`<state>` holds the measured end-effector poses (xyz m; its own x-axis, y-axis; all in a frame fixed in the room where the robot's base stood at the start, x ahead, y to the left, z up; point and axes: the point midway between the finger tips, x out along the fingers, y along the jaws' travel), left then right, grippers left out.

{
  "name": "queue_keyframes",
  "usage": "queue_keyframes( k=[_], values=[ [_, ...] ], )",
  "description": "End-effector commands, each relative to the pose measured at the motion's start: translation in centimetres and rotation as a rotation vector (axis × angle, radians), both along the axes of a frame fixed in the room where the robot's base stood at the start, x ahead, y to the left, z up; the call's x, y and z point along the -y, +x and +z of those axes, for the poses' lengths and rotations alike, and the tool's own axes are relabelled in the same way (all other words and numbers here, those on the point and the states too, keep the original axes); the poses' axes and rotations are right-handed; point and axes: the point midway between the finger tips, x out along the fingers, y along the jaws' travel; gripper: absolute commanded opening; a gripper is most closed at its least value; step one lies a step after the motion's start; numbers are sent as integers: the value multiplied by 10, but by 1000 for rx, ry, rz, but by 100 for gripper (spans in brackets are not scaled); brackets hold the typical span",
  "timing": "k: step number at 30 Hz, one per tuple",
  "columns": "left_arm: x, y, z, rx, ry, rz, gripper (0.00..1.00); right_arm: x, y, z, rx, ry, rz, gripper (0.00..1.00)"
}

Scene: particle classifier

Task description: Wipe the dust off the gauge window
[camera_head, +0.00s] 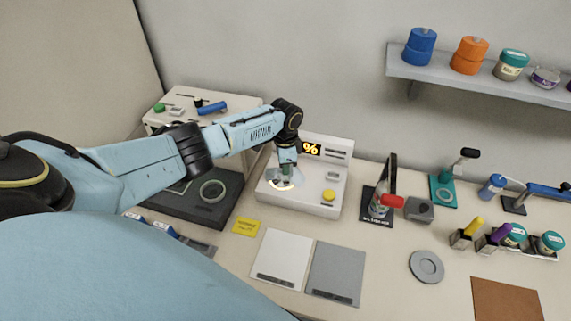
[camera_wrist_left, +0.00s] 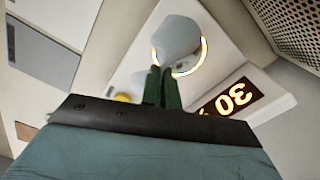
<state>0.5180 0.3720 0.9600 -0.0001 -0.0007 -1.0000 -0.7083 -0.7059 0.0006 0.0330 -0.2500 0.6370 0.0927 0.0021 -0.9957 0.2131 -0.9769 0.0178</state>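The gauge window is a round window with a glowing rim (camera_head: 272,184) on the sloping white machine (camera_head: 318,205). In the left wrist view, its lit rim (camera_wrist_left: 203,54) shows around a pale grey, rounded piece, seemingly a wiping cloth (camera_wrist_left: 177,36). My left gripper (camera_head: 285,172) is over the window. Its dark green fingers (camera_wrist_left: 162,84) are close together on the cloth, which covers most of the window. Dust is hidden or too small to see, and I cannot tell whether the cloth touches the glass. My right gripper is not in view.
The machine has a lit display (camera_head: 311,148) and a yellow button (camera_head: 328,195). A black tray with a ring (camera_head: 212,190) lies to the left. White (camera_head: 282,257) and grey (camera_head: 336,272) pads lie in front. A bottle (camera_head: 379,203) stands to the right. A shelf (camera_head: 450,80) holds several jars.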

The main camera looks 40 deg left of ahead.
Motion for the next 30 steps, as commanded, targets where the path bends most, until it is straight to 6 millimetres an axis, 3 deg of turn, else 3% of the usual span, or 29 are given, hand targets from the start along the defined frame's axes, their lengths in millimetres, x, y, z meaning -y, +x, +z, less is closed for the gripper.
queue_keyframes(
  k=[1, 10, 19, 30],
  values=[
    [0, 0, -11, -1, -1, 0, 0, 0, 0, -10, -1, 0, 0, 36],
    [0, 0, -45, -1, 0, 1, 0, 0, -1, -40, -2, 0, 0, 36],
    [0, 0, -46, 0, 0, 1, 0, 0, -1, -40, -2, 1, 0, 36],
    [0, 0, -46, 0, 0, 1, 50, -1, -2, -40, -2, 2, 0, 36]
  ],
)
